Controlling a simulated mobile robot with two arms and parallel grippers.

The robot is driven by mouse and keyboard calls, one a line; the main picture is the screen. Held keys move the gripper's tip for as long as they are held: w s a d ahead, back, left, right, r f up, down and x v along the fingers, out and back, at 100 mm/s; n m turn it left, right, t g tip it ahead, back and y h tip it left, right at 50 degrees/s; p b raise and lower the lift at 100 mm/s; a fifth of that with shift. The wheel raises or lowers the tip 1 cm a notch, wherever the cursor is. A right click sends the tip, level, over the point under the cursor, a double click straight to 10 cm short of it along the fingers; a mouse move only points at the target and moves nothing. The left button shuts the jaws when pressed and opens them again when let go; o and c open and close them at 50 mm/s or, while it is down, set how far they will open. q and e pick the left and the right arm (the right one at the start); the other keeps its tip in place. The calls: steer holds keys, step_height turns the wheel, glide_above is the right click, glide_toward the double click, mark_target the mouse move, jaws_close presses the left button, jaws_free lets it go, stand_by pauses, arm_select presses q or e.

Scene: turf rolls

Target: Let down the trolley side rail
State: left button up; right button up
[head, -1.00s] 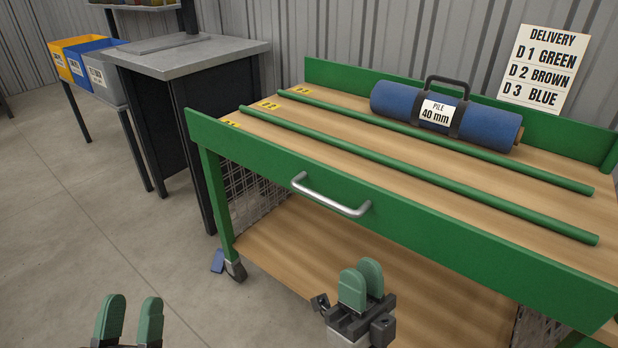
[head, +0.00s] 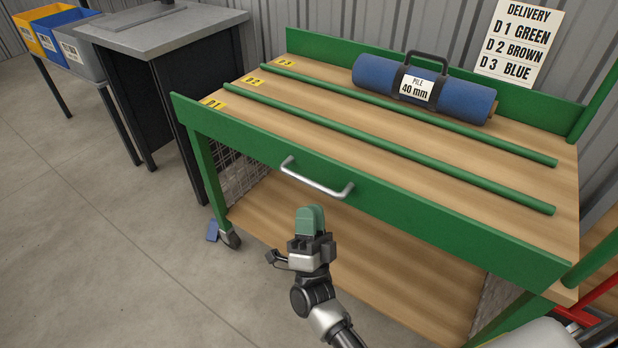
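The green trolley side rail (head: 400,207) stands upright along the near edge of the trolley's wooden top (head: 440,205). A silver bar handle (head: 318,187) is fixed to its outer face, left of the middle. My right gripper (head: 310,210) is in front of the rail, just below the handle in the picture, with its green fingers pointing up. It looks apart from the handle and holds nothing. Its fingers overlap in this view, so the gap between them is unclear. My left gripper is out of view.
A blue turf roll (head: 424,87) marked 40 mm lies in the back lane, marked D3. Green divider bars (head: 390,147) part the lanes. A grey-topped cabinet (head: 165,32) stands left of the trolley. The floor (head: 110,235) at the left is clear.

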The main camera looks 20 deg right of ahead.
mark_target(309, 182)
steer(key=x, duration=0.6)
steer(key=shift+w+r, duration=0.25)
steer(key=shift+r, duration=0.05)
jaws_close()
